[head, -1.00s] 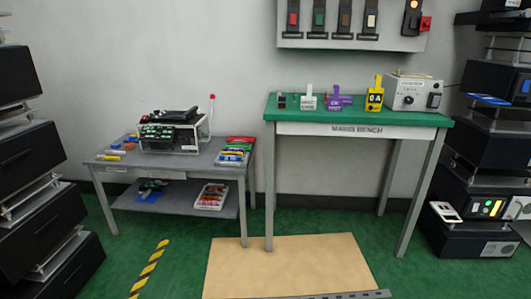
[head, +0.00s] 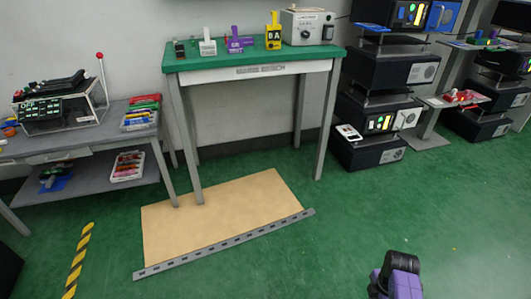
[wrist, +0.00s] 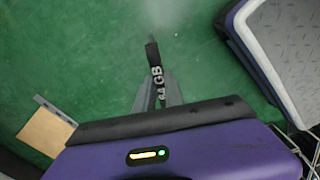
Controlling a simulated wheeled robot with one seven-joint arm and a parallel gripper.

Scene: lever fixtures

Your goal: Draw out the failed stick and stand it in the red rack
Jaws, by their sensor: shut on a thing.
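My gripper (wrist: 158,92) is shut on a thin black stick (wrist: 155,68) marked with "GB" lettering, held over green floor in the wrist view. The stick looks narrow and points away from the camera; its far end is clear of any surface. In the head view, a purple part of my arm (head: 400,277) shows at the bottom right, and the stick cannot be made out there. A red object (head: 460,96) lies on a small shelf at the far right, and a red piece (head: 145,100) lies on the grey table. I cannot tell which is the red rack.
The green-topped bench (head: 250,69) stands at the back with labelled stands and a grey box (head: 305,27). The grey table (head: 90,139) with an open test frame is at left. Black equipment stacks (head: 385,75) stand at right.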

